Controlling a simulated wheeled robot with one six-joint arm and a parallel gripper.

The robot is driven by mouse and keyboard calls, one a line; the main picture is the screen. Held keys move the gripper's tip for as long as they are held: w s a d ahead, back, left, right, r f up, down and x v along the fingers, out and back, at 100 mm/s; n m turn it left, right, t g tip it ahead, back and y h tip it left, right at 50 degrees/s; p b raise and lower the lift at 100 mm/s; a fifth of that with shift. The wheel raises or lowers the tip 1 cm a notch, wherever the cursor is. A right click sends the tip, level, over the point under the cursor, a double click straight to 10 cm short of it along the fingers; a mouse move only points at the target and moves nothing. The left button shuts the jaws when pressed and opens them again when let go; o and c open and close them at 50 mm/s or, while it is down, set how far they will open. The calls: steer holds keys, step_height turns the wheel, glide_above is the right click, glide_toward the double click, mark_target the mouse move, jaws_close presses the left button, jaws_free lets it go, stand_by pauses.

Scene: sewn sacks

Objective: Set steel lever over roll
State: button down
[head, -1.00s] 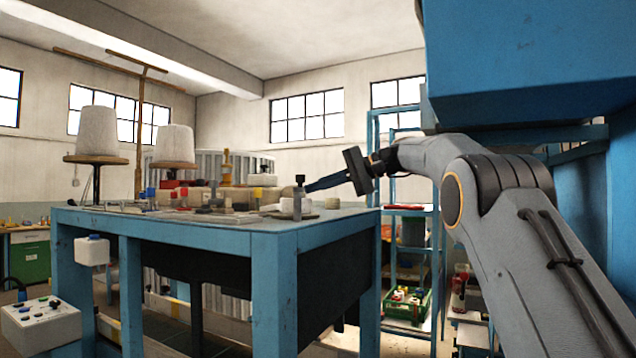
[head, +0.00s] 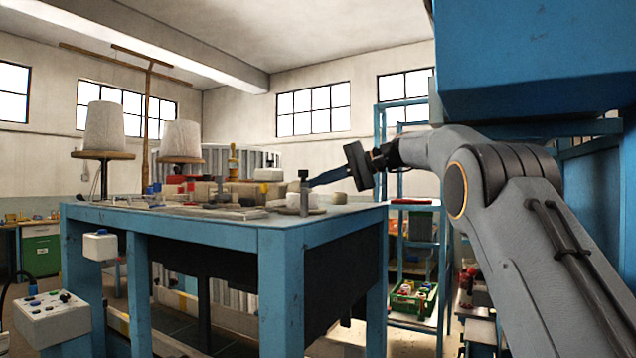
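A blue-framed workbench (head: 215,232) carries the small parts. A grey upright metal piece with a dark top (head: 304,198) stands near its front right corner; it may be the steel lever, but I cannot tell surely. A pale rounded piece just behind it (head: 292,187) may be the roll, partly hidden. My gripper (head: 312,183) reaches in from the right, above the bench's right end. Its blue fingers point left, their tips close to the upright piece in the picture. The fingers show edge-on, so their opening and any contact are hidden.
Two white thread cones (head: 104,129) stand on stands behind the bench. A control box (head: 50,318) is at lower left. A blue shelf rack (head: 402,245) with a green crate (head: 413,298) stands behind my arm. A large blue body (head: 530,60) hangs at upper right.

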steer(key=w+d+r+p, duration=0.1)
steer(key=d+r+p, duration=0.2)
steer(key=d, duration=1)
steer(key=shift+d+r+p, duration=0.15)
steer(key=shift+d+p, duration=0.05)
steer(key=shift+p, duration=0.75)
steer(key=shift+w, duration=0.1)
